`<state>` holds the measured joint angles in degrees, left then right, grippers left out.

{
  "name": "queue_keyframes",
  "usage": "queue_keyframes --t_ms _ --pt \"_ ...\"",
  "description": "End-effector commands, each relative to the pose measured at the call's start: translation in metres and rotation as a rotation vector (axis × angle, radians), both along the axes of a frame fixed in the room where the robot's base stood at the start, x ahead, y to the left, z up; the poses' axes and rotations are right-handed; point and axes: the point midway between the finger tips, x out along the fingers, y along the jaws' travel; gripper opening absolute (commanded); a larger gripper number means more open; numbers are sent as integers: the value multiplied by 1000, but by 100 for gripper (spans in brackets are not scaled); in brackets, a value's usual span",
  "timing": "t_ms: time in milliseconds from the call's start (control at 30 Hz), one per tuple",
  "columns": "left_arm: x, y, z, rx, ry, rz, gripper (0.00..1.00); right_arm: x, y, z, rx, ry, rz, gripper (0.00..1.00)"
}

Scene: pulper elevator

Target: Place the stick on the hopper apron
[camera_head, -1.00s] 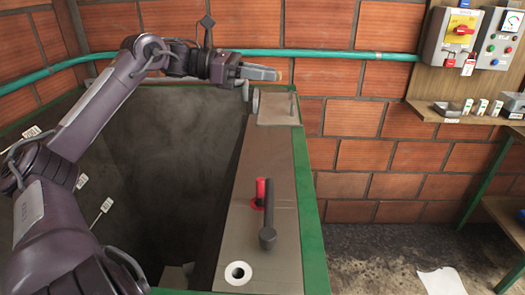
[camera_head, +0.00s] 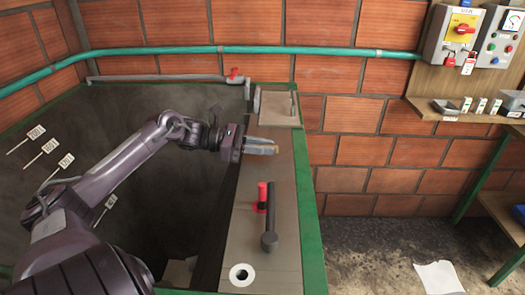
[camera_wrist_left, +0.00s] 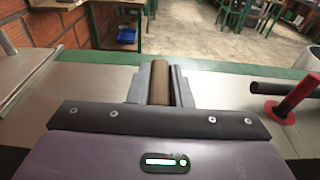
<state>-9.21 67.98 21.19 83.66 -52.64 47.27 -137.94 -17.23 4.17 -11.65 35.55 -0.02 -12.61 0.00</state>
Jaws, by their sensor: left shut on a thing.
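My left gripper (camera_head: 262,147) is over the far half of the tan hopper apron (camera_head: 255,235), the flat strip beside the dark pit. It is shut on the stick, a brown round piece, seen between the two grey fingers in the left wrist view (camera_wrist_left: 160,84). In the head view only a small yellowish tip of the stick (camera_head: 275,149) shows at the finger ends. I cannot tell whether the stick touches the apron. My right gripper is not in view.
A hinged plate (camera_head: 275,106) lies at the far end. The pit (camera_head: 150,110) opens on the left.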

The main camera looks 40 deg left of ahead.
Motion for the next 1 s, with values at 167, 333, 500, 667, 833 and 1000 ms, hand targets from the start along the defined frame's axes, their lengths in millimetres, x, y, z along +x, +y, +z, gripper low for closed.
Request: queue_keyframes --t_ms 167,333,500,667,833,1000 --pt "0 1 -21 -1 0 1 0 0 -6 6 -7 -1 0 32" --pt "0 0 -24 0 0 1 0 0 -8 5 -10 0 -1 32" --pt "0 0 -26 0 0 1 0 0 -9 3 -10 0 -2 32" --pt "0 0 -26 0 0 1 32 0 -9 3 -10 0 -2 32" --pt "0 0 -26 0 0 1 40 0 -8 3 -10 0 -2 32" --pt "0 0 -25 0 0 1 40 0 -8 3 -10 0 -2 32"
